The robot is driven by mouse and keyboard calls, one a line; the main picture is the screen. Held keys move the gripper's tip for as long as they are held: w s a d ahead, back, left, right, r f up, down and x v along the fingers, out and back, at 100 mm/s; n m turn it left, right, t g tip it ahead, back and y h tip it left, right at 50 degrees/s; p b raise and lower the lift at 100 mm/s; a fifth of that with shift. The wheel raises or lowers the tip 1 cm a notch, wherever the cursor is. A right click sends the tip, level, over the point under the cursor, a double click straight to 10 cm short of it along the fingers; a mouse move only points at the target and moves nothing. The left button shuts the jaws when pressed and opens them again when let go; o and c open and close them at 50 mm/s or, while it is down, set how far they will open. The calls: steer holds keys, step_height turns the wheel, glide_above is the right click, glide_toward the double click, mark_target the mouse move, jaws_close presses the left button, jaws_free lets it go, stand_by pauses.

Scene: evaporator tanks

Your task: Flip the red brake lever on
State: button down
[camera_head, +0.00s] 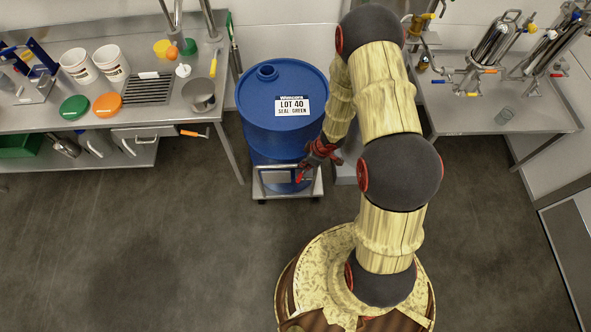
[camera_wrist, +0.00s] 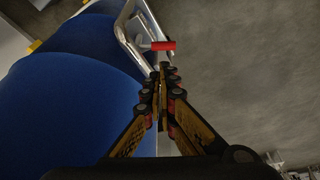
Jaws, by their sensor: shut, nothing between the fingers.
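The brake lever (camera_wrist: 163,46) has a short red grip on a grey stem, and shows beside the cart's bent metal handle in the wrist view. In the head view a small red piece (camera_head: 299,177), apparently the lever, shows at the front of the cart (camera_head: 290,188). My gripper (camera_head: 306,166) is low at the front right of the blue drum (camera_head: 272,120). In the wrist view my gripper (camera_wrist: 163,70) is shut and empty, its fingertips just short of the red grip. I cannot tell whether they touch it.
The drum stands on the wheeled cart and fills the left of the wrist view. A steel table (camera_head: 30,124) with buckets and lids is on the left, and another (camera_head: 470,118) is on the right. The floor in front of the cart is clear.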

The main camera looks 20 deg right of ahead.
mark_target(300, 178)
steer(key=shift+w+a+r, duration=0.15)
steer(key=shift+w+a, duration=0.1)
steer(key=shift+a, duration=0.15)
steer(key=b+x, duration=0.4)
steer(key=x, duration=0.6)
steer(key=shift+b, duration=0.35)
